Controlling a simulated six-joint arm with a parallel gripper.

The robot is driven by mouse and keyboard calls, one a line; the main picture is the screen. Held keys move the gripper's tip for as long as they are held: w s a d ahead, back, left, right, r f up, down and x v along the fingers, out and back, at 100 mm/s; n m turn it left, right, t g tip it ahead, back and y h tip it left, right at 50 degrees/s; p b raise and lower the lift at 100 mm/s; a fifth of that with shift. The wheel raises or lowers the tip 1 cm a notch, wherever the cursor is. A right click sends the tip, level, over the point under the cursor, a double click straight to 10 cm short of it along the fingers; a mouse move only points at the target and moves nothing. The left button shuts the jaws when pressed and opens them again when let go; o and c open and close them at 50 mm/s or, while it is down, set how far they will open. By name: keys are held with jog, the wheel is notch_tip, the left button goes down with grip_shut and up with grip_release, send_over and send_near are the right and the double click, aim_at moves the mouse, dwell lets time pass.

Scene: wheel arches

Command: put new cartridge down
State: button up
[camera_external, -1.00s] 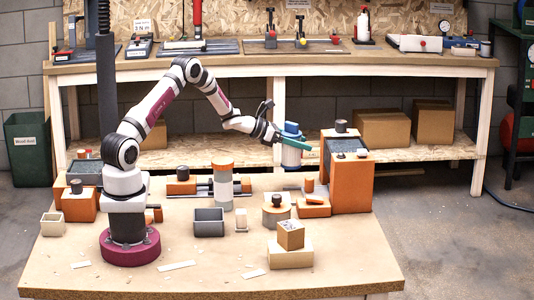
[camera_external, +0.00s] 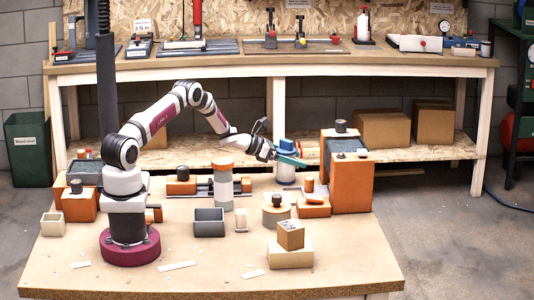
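A white cartridge with a blue top (camera_external: 286,175) is upright in the external view, at the back of the table. My gripper (camera_external: 290,160) has its teal fingers around the cartridge just below the blue top and looks shut on it. The fingers and wrist hide part of the cartridge. Its bottom is close to the tabletop; I cannot tell whether it touches. Another white cartridge with an orange-brown top (camera_external: 222,187) stands upright to the left, apart from my gripper.
A tall orange box unit (camera_external: 350,185) stands right of the held cartridge. A low orange block (camera_external: 313,208) and a round pale pot with a dark knob (camera_external: 276,212) are in front. The front right tabletop is clear.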

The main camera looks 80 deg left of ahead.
jog(key=shift+s+r, duration=0.1)
jog(key=shift+r, duration=0.1)
jog(key=v, duration=1.2)
jog(key=w+d+r+m+g+h, duration=0.1)
jog(key=w+d+r+m+h, duration=0.25)
jog(key=d, duration=0.55)
jog(key=w+d+r+m+g+h, duration=0.1)
jog(key=d+r+m+h, duration=0.25)
jog(key=d+m, duration=0.5)
jog(key=s+d+r+m+g, duration=0.2)
jog(key=s+d+m+g, duration=0.15)
jog(key=d, duration=0.35)
jog(key=s+d+r+m+g+h, duration=0.1)
jog(key=s+d+m+g, duration=0.15)
jog(key=d+m, duration=0.35)
jog(key=s+d+r+m+g, duration=0.2)
jog(key=s+d+m, duration=0.1)
jog(key=d, duration=0.5)
jog(key=s+d+m+g+y, duration=0.25)
jog(key=s+d+m, duration=0.25)
jog(key=s+m, duration=0.4)
jog(key=s+a+m+g+y, duration=0.1)
jog(key=s+a+m+y, duration=0.4)
jog(key=s+m, duration=0.4)
jog(key=shift+s+y, duration=0.45)
jog(key=shift+s, duration=0.65)
